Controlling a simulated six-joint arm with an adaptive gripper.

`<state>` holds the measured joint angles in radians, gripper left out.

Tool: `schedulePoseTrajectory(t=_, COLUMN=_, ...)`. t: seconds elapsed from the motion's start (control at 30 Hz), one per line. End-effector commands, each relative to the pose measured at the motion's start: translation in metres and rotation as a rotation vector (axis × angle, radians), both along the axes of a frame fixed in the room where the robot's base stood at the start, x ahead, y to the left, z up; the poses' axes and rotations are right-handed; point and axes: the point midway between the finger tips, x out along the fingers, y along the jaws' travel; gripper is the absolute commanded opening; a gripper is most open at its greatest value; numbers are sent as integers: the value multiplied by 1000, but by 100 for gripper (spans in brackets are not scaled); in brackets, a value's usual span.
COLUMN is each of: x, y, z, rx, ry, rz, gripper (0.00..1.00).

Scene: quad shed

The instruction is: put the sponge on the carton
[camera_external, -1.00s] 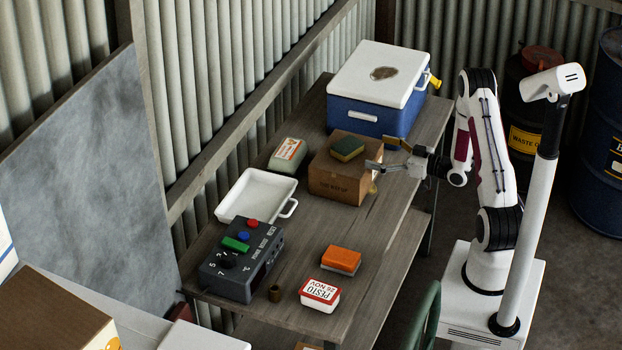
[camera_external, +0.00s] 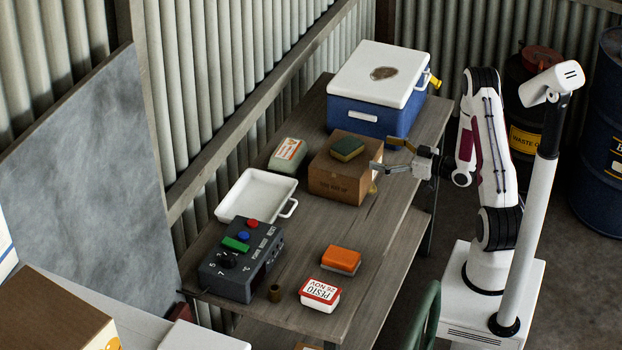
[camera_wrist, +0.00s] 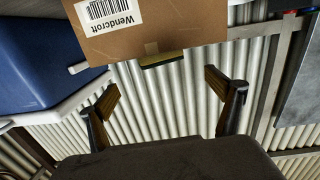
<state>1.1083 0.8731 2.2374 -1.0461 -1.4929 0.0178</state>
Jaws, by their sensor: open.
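The sponge (camera_external: 347,149), green on top with a yellowish layer below, lies flat on top of the brown carton (camera_external: 336,184). In the wrist view, which is upside down, the sponge (camera_wrist: 162,60) shows as a thin strip along the carton's top edge. The carton (camera_wrist: 185,25) there shows a white barcode label. My gripper (camera_external: 388,155) is open and empty, just right of the carton and apart from the sponge.
A blue cooler with a white lid (camera_external: 378,75) stands behind the carton. A labelled tub (camera_external: 288,152) and a white tray (camera_external: 224,211) are to its left. A grey control box (camera_external: 224,280), an orange-topped block (camera_external: 342,258) and a pesto tub (camera_external: 319,307) are nearer the front.

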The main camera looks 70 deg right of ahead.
Motion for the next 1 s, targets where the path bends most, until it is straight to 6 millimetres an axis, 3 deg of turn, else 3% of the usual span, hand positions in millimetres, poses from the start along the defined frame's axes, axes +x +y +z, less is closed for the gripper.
schedulePoseTrajectory(t=0.27, x=23, y=7, z=14, rx=-67, ry=97, rz=-1, gripper=92)
schedulePoseTrajectory(t=0.6, x=53, y=24, z=46, rx=-176, ry=278, rz=-37, gripper=92)
schedulePoseTrajectory(t=1.0, x=61, y=57, z=95, rx=-250, ry=447, rz=-107, gripper=92)
